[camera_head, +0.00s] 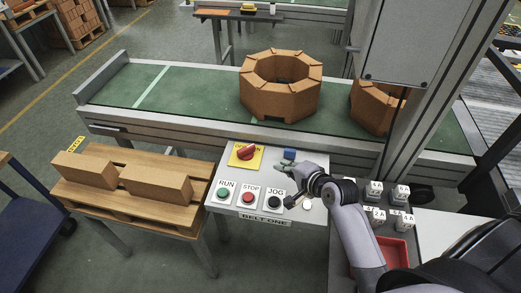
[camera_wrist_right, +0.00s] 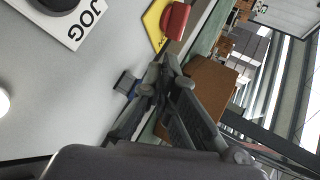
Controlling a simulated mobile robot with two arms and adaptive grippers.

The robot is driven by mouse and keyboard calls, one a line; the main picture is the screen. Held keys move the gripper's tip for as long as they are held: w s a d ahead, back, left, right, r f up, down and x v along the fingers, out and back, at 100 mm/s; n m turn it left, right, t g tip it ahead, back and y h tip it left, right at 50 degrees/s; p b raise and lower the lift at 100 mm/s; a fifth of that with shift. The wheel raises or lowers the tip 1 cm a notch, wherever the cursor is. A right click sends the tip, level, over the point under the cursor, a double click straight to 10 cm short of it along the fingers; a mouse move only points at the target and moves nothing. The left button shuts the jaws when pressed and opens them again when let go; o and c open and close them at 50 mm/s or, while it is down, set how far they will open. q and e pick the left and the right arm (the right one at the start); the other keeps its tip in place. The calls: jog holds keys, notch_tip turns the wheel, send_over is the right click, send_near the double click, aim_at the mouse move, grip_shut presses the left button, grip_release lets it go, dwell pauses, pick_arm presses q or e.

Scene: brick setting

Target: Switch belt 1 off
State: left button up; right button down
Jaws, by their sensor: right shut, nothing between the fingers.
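The control panel (camera_head: 232,207) marked BELT ONE stands in front of the conveyor. A red rotary knob (camera_head: 247,152) sits on a yellow plate (camera_head: 235,161) at its back left. In front are a green RUN button (camera_head: 223,193), a red STOP button (camera_head: 248,197) and a black JOG button (camera_head: 274,202). My right gripper (camera_head: 284,165) is shut and empty over the panel's back right, to the right of the knob. In the right wrist view the shut fingers (camera_wrist_right: 157,82) lie below the red knob (camera_wrist_right: 175,18), apart from it. My left gripper is out of view.
The green belt (camera_head: 190,90) carries octagonal brick rings (camera_head: 281,100). A wooden pallet (camera_head: 130,207) with bricks is on the left. White lettered cubes (camera_head: 375,190) and a red tray (camera_head: 393,254) are on the right.

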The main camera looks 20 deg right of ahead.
jog(key=shift+w+f, duration=0.2)
jog(key=shift+w, duration=0.15)
send_near(255, 149)
notch_tip(255, 149, down, 3)
jog(key=shift+w+r, duration=0.15)
jog(key=shift+r, duration=0.05)
jog(key=w, duration=0.2)
jog(key=w+p, duration=0.1)
jog(key=shift+w+a+f, duration=0.3)
jog(key=shift+w+a, duration=0.05)
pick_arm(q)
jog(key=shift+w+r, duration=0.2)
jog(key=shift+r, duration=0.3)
pick_arm(e)
jog(key=shift+w+a, duration=0.15)
jog(key=shift+w, duration=0.45)
